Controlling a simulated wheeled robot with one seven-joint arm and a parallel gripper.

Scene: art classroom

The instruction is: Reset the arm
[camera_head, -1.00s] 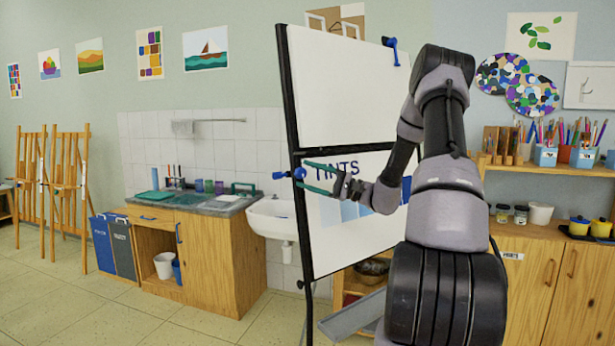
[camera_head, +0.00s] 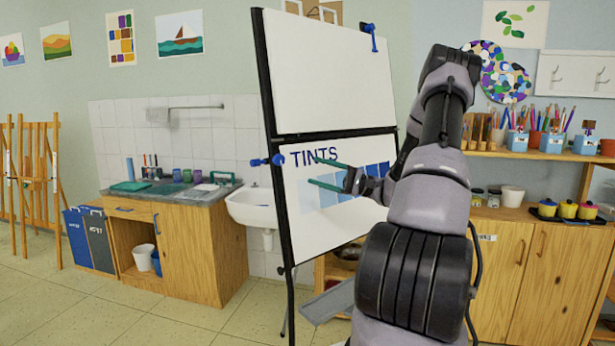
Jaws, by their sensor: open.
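My gripper (camera_head: 318,172) is in front of the lower panel of a standing board (camera_head: 335,225). Its two green fingers are apart, with nothing between them, and they point left. The board's lower panel shows the word TINTS and a strip of blue shades. A blue knob (camera_head: 268,161) sits on the board's left edge, apart from the fingertips. My arm is bent, rising at the right and reaching left across the board.
A blue clamp (camera_head: 372,37) is at the board's top right. A sink (camera_head: 257,207) and wooden counter (camera_head: 180,262) stand to the left. A shelf with pencil pots (camera_head: 552,141) and a wooden cabinet (camera_head: 520,265) are at the right. The floor at lower left is clear.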

